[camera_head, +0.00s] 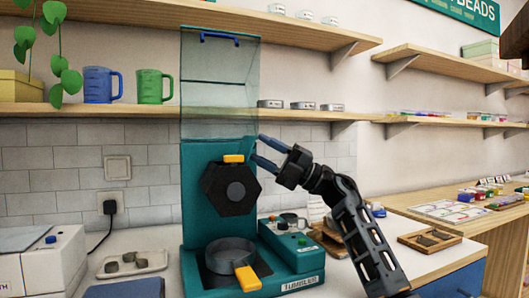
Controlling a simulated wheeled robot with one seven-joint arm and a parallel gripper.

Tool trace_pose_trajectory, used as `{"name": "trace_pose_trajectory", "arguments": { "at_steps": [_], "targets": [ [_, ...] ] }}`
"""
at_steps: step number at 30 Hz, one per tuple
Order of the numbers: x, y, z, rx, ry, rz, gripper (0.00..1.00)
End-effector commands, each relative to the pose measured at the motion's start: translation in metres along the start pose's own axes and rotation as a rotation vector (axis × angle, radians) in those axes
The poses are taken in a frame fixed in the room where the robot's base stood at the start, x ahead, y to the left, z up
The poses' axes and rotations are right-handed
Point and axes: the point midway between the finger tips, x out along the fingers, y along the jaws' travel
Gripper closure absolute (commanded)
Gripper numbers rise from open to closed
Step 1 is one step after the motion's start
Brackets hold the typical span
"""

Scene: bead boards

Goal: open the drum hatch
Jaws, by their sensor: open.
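The teal tumbler machine (205,172) stands upright on the counter. A clear hatch (218,90) with a blue handle (219,37) stands raised above it, its handle edge at the top. Below the hatch, a black hexagonal drum (216,190) with a yellow tab (233,158) on top is exposed. My gripper (257,148) is open and empty. Its blue fingers point left at the machine's upper right edge, below the hatch and right of the yellow tab. I cannot tell whether they touch the machine.
A round metal pan (231,253) with a yellow handle (247,279) sits at the machine's base. A green control box (291,245) is at its right. A small tray (132,265) lies left. Shelves with a blue mug (102,85) and green mug (153,86) are behind.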

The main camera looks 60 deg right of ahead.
Motion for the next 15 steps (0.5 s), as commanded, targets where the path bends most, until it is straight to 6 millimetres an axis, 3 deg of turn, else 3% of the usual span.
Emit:
{"name": "trace_pose_trajectory", "arguments": {
  "at_steps": [5, 15],
  "targets": [
    [-0.011, -0.001, 0.000, 0.000, -0.001, -0.001, 0.56],
    [-0.064, -0.001, 0.001, 0.000, -0.002, 0.000, 0.56]
  ]
}}
